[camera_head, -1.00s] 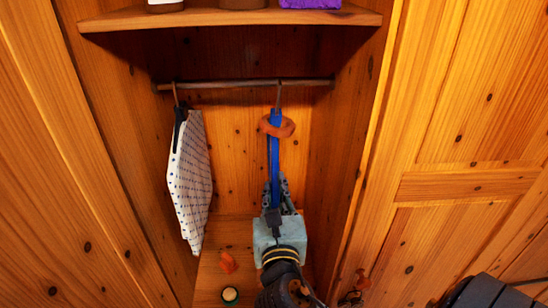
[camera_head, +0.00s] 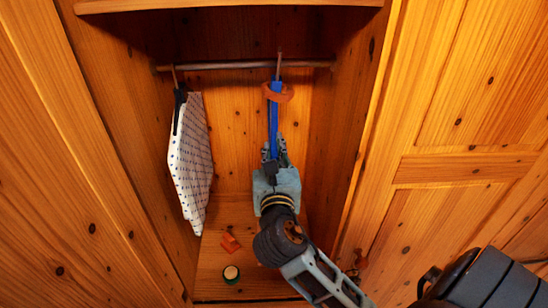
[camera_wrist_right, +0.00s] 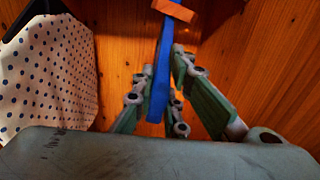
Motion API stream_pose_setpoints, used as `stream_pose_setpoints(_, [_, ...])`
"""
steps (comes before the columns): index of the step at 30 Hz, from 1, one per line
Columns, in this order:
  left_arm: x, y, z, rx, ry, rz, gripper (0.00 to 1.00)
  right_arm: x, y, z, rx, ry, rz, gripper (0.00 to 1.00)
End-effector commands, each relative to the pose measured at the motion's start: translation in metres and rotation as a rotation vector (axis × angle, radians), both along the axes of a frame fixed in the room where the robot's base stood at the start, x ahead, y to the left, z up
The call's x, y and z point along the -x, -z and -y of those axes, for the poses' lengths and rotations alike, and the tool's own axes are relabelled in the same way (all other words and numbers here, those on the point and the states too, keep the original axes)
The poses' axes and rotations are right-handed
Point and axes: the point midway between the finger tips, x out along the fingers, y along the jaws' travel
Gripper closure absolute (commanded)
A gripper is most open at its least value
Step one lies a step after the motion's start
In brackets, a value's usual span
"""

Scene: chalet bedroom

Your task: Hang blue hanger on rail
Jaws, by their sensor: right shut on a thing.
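The blue hanger (camera_head: 273,118) is upright and seen nearly edge-on, its hook at the rail (camera_head: 232,66) inside the wardrobe. I cannot tell whether the hook rests on the rail. An orange-brown ring-like piece (camera_head: 286,93) is at the hanger's upper part. My right gripper (camera_head: 273,152) is shut on the lower part of the blue hanger. In the right wrist view the blue hanger (camera_wrist_right: 160,85) runs between the green fingers. My left gripper is not in view.
A dotted white cloth on a dark hanger (camera_head: 190,150) hangs at the rail's left. A shelf (camera_head: 230,5) is above. Wooden side walls flank my right arm closely.

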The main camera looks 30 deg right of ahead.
Motion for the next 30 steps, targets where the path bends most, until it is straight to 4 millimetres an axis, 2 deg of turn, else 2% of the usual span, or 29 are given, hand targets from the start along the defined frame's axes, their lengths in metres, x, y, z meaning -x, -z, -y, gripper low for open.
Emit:
stream_pose_setpoints(12, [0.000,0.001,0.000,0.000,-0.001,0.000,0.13,-0.028,0.000,0.018,0.002,0.001,0.003,1.00])
stream_pose_setpoints(18, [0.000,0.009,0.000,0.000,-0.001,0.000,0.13,-0.027,0.016,0.017,0.002,0.000,0.002,1.00])
stream_pose_setpoints(30, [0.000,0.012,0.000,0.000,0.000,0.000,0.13,-0.027,0.023,0.017,0.002,0.000,0.003,1.00])
